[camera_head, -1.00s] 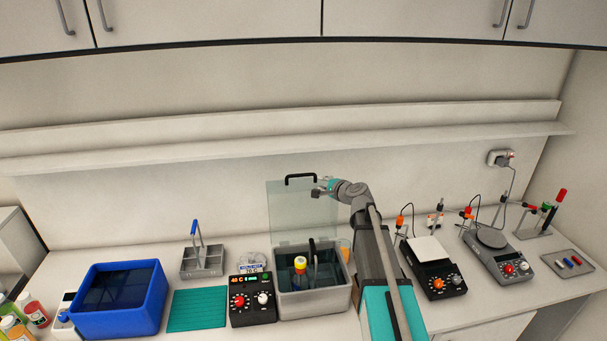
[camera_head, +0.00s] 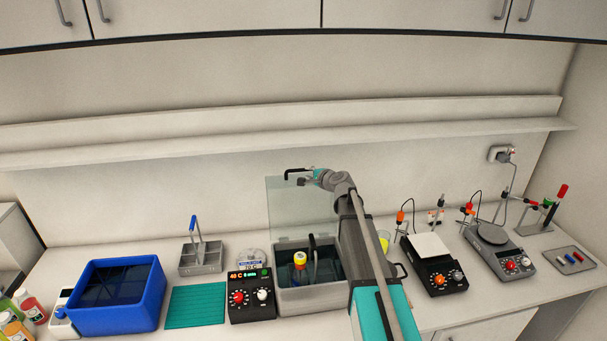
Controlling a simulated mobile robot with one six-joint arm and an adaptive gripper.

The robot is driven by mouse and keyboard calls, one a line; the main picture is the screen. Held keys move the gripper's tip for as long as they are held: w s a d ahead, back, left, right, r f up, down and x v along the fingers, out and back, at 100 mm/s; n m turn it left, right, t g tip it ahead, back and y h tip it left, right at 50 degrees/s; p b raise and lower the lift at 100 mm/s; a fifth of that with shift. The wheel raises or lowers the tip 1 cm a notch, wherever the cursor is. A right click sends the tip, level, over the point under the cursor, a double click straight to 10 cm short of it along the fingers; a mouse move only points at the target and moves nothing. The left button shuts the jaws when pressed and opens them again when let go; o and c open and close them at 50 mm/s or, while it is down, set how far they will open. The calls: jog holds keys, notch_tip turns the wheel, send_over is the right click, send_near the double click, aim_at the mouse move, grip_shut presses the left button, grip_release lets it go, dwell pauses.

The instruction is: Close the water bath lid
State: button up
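The water bath (camera_head: 312,299) is a grey tub on the bench with dark water. A bottle with a yellow cap (camera_head: 300,260) stands in it. Its clear lid (camera_head: 291,208) stands upright, open, at the back of the tub, with a black handle (camera_head: 294,171) at the top edge. My gripper (camera_head: 306,178) is at the lid's upper right, by the handle's right end. It is small and seen from behind the arm, so I cannot tell whether its fingers touch or hold the handle. My arm covers the tub's right side.
A control box with red and white knobs (camera_head: 251,296) stands left of the bath. A green mat (camera_head: 196,306), a blue tub (camera_head: 117,308) and a grey rack (camera_head: 201,259) are further left. A black stirrer (camera_head: 437,268) and scale (camera_head: 494,254) stand right. A wall shelf (camera_head: 290,146) runs behind.

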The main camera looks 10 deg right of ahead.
aim_at(302, 171)
jog(key=shift+b+x, duration=0.6)
jog(key=shift+x, duration=2.35)
grip_shut()
